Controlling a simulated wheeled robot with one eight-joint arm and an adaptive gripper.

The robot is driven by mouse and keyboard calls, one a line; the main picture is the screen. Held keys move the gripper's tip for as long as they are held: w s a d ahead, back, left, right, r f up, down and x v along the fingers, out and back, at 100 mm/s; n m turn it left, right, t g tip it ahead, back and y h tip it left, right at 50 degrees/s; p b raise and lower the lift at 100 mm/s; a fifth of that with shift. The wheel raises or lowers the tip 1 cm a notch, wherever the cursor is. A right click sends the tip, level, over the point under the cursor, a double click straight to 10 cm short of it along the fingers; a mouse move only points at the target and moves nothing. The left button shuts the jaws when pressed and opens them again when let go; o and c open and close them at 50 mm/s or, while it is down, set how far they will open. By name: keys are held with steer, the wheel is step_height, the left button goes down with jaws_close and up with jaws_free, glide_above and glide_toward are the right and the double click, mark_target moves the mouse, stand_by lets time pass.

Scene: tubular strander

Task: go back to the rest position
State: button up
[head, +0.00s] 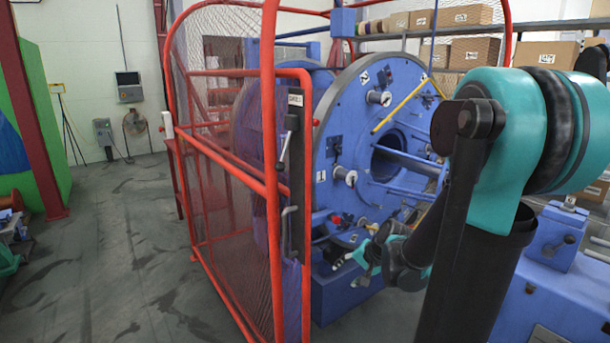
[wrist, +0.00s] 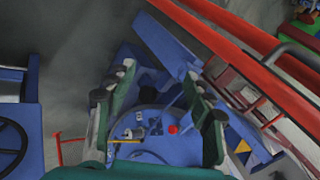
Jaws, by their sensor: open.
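My gripper (head: 358,262) is in front of the lower part of the blue strander disc (head: 385,90) in the head view, small and partly hidden by my own arm. The wrist view shows its two dark green fingers spread apart (wrist: 160,88), with nothing held between them. A blue round plate with a metal fitting and a red knob (wrist: 172,129) shows beyond the fingers. I cannot tell how far the fingers are from the machine.
A red mesh guard gate (head: 270,190) stands left of my gripper, with a latch handle on its post. Its red bars (wrist: 235,35) cross the wrist view's upper right. Shelves with cardboard boxes (head: 470,52) are behind. Floor (head: 120,255) at left is clear.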

steer(key=s+d+f+n+h, duration=0.1)
steer(key=s+d+n+h, duration=0.1)
steer(key=s, duration=0.6)
steer(key=s+d+f+n+g+h, duration=0.1)
steer(key=s+d+f+n+h, duration=0.1)
steer(key=s+d+n, duration=0.2)
steer(key=shift+s+f+g, duration=0.15)
steer(key=shift+s+g, duration=0.15)
steer(key=shift+s, duration=1.55)
